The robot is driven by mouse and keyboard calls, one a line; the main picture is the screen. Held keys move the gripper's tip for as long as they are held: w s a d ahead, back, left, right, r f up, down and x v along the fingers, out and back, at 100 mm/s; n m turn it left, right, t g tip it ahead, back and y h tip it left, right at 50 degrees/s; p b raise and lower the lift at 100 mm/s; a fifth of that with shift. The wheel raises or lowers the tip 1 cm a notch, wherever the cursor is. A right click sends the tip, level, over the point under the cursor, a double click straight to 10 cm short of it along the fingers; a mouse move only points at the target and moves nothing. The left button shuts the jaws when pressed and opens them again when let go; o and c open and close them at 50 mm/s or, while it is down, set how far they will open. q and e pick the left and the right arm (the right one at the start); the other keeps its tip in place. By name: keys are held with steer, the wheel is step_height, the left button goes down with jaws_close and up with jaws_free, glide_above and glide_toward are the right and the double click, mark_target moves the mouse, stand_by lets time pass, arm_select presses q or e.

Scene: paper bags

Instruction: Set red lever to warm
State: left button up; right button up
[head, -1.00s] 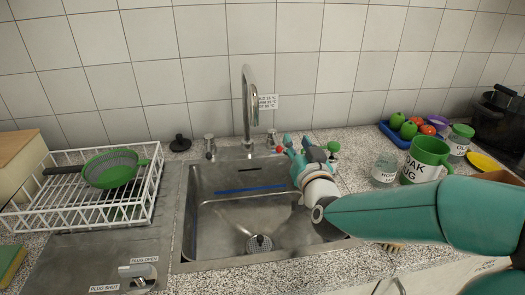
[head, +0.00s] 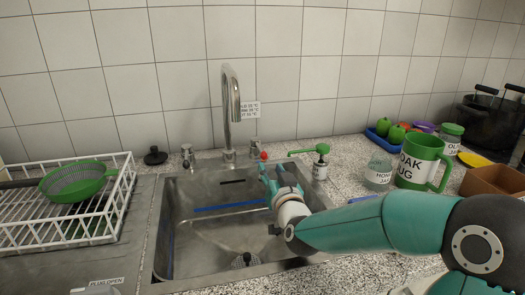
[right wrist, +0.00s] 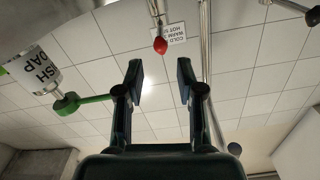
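The red lever's round knob (head: 263,156) sits at the right tap (head: 254,149), behind the sink's back edge. In the right wrist view the red knob (right wrist: 160,45) is ahead of the gap between my fingers, on a thin rod. My right gripper (head: 272,169) is over the sink's back right corner, just below the knob in the picture. In the wrist view the right gripper (right wrist: 159,75) is open and empty, and the knob appears apart from both fingers. A wall label (right wrist: 174,35) reads cold, warm, hot. My left gripper is not in view.
A green-topped soap bottle (head: 319,162) stands close to the right gripper; its spout (right wrist: 68,104) is beside one finger. The faucet (head: 232,110) rises left of the lever. A glass jar (head: 378,174) and green mug (head: 424,163) stand right. A dish rack (head: 75,225) is left.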

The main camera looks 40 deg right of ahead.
mark_target(261, 149)
steer(key=p+x, duration=0.1)
steer(key=x, duration=1.1)
steer(key=shift+s+f, duration=0.1)
jaws_close()
